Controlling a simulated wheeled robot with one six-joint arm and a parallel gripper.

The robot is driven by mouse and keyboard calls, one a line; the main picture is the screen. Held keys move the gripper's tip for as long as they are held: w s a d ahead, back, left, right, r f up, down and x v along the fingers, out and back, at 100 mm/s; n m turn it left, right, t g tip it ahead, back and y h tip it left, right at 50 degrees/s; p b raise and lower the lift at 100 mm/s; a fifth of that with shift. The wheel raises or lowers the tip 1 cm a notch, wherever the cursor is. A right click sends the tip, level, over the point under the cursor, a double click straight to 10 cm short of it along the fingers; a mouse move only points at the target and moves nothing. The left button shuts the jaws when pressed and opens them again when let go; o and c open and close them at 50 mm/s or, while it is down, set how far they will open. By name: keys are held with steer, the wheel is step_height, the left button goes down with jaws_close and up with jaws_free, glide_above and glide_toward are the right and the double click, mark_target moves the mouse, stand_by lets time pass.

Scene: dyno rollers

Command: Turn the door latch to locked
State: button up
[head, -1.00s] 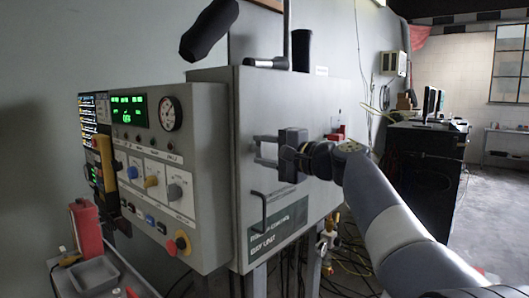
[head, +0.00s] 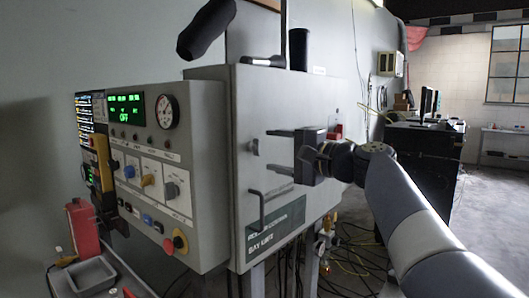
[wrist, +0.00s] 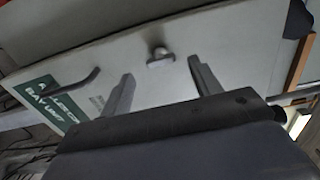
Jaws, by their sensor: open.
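The door latch (head: 253,147) is a small grey knob on the front of the grey cabinet door (head: 245,105), near its left edge. It also shows in the wrist view (wrist: 159,55), a stubby grey piece standing off the pale door. I cannot tell whether it is locked. My gripper (head: 268,148) is open and empty, just right of the latch in the head view. In the wrist view its two fingers (wrist: 160,70) stand apart, with the latch beyond the gap between the tips, seemingly untouched.
A control panel (head: 150,160) with knobs and a gauge adjoins on the left. A red switch (head: 337,132) is behind my gripper. Open floor lies at right.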

mark_target(260, 148)
steer(key=v, duration=0.6)
steer(key=p+x, duration=0.1)
steer(key=x, duration=0.9)
steer(key=shift+w+a, duration=0.25)
steer(key=shift+a, duration=0.05)
steer(key=shift+d, duration=0.1)
